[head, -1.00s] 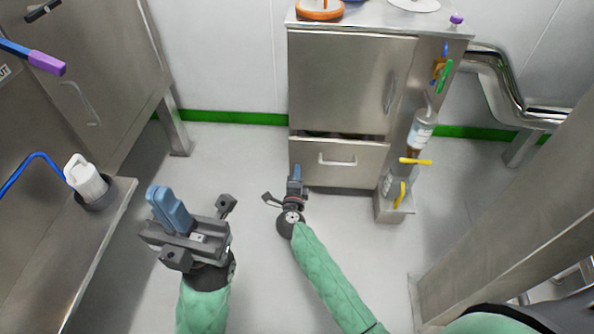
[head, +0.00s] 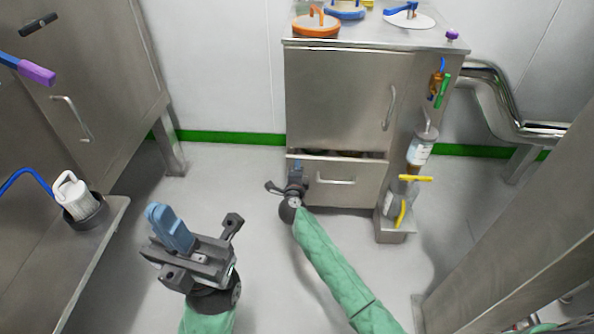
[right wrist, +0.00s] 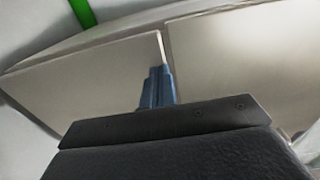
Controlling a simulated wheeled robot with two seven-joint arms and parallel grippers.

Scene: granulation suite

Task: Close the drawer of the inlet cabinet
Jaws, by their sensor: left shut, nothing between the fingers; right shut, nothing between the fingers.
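The inlet cabinet (head: 345,95) is a steel cabinet with a door above and a drawer (head: 340,190) at the bottom. The drawer stands a little open, with a dark gap along its top edge and items faintly visible inside. Its bar handle (head: 336,181) is on the front. My right gripper (head: 297,168) is shut and empty, at the left part of the drawer front; contact cannot be told. In the right wrist view its blue fingers (right wrist: 158,88) are together in front of steel panels. My left gripper (head: 168,228) is shut and empty, above the floor at lower left.
Bottles and yellow-handled valves (head: 408,180) stand on the cabinet's right side. A steel bench (head: 95,245) with a white filter (head: 75,195) is at left. A steel post (head: 500,220) is at right. The floor between is clear.

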